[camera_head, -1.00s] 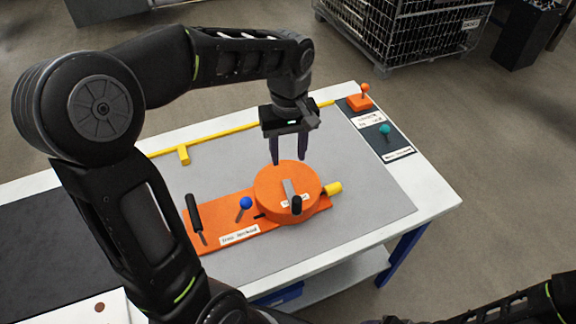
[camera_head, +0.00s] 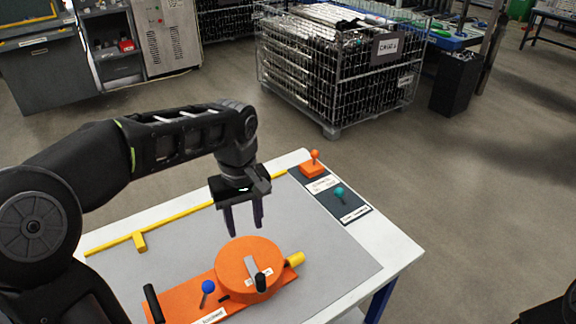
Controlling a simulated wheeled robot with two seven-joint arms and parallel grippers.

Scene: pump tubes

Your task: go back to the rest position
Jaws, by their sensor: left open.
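My left gripper (camera_head: 245,222) is open and empty, its fingers pointing down. In the picture it is just above the round orange drum (camera_head: 248,268) of the pump on the table. The drum has a grey crank with a black knob, and a yellow piece (camera_head: 295,259) sticks out at its right. The orange base plate (camera_head: 183,297) carries a blue-knobbed lever (camera_head: 208,287) and a black handle (camera_head: 153,303). My right gripper is out of view; only a dark part of my right arm shows at the lower right edge.
The white table (camera_head: 393,252) has a grey mat (camera_head: 335,262) and a yellow rail (camera_head: 185,216) along its back. A dark panel at the right holds an orange lever (camera_head: 314,164) and a teal lever (camera_head: 340,195). A wire crate (camera_head: 335,75) stands on the floor behind.

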